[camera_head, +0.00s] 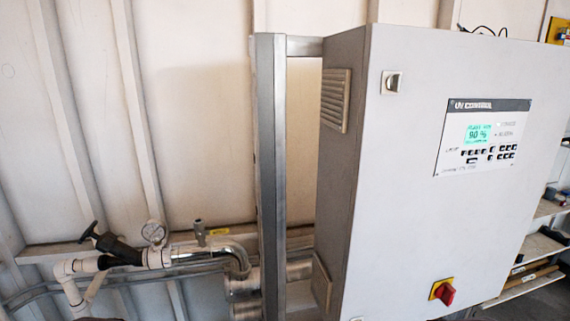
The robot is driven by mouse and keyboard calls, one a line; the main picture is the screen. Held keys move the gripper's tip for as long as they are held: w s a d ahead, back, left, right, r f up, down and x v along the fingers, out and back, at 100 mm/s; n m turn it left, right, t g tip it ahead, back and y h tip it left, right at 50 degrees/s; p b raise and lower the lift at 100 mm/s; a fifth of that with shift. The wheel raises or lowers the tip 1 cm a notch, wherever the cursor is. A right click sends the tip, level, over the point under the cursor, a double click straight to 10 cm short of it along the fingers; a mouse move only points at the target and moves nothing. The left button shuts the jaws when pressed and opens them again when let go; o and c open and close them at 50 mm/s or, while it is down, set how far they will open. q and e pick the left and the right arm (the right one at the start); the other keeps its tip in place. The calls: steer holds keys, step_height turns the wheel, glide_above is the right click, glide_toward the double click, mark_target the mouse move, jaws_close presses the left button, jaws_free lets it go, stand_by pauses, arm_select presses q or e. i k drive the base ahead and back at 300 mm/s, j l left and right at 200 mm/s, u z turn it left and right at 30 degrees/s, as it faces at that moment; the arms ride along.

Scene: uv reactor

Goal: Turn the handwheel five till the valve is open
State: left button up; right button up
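A black handwheel (89,232) sits on the stem of a black valve body (120,250) at the lower left. The valve is part of a pipe run, with white pipe (72,268) on its left side. The wheel is tilted toward the upper left and stands clear of the wall. No label on it can be read, and I cannot tell how far the valve is open. Neither of my grippers is in view.
A round gauge (154,233) and a small fitting (199,232) stand right of the valve. A steel post (268,170) and a large grey UV control cabinet (410,200) with a red switch (445,292) fill the middle and right. Shelves (540,248) stand far right.

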mark_target(90, 232)
steer(key=u, duration=1.45)
